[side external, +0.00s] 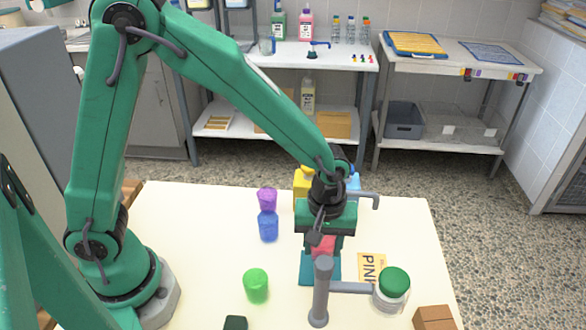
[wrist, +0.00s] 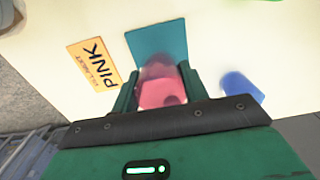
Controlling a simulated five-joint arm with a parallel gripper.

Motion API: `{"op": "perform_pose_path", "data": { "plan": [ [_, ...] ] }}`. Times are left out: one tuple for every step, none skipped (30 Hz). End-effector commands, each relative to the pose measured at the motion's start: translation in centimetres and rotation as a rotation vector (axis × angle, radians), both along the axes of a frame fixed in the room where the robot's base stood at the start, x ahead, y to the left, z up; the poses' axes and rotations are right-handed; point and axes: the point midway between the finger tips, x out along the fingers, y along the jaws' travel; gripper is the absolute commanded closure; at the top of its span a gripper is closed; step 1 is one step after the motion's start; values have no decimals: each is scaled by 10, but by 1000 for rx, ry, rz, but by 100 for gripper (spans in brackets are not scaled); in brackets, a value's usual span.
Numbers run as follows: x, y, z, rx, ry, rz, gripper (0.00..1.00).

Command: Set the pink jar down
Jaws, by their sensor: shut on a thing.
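The pink jar (side external: 323,244) is between the fingers of my gripper (side external: 322,250), mostly hidden by it in the side view. In the wrist view the pink jar (wrist: 161,92) shows between the two green fingers of my gripper (wrist: 158,96), which is shut on it. A teal square (side external: 308,272) lies on the table below the gripper. In the wrist view the teal square (wrist: 157,42) extends just beyond the jar. I cannot tell whether the jar touches it. A yellow card reading PINK (side external: 370,267) lies beside the square; it also shows in the wrist view (wrist: 94,63).
A grey post (side external: 321,292) with a side arm stands in front of the gripper, near a green-lidded jar (side external: 393,287). A purple piece (side external: 267,199) sits on a blue one (side external: 268,227). A green jar (side external: 256,286) stands front left. A wooden block (side external: 433,318) is front right.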

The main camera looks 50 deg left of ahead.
Motion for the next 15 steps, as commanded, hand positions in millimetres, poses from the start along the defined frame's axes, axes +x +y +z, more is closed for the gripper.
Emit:
{"op": "perform_pose_path", "data": {
  "plan": [
    [0, 0, -3, 1, 1, 0, 78],
    [0, 0, -5, 1, 1, 0, 78],
    [-1, 0, -8, 1, 2, 0, 78],
    [-1, 0, -11, 1, 3, 0, 78],
    [-1, 0, -15, 2, 4, 0, 78],
    [0, 0, -19, 1, 3, 0, 78],
    [-1, 0, -22, 1, 3, 0, 78],
    [-1, 0, -25, 1, 3, 0, 78],
    [0, 0, -29, 1, 3, 0, 78],
    [0, 0, -31, 1, 2, 0, 78],
    [0, 0, -33, 1, 2, 0, 78],
    [0, 0, -35, 1, 2, 0, 78],
    [0, 0, -36, 1, 1, 0, 78],
    [0, 0, -36, 1, 1, 0, 78],
    [0, 0, -37, 0, 0, 0, 78]
  ]
}}
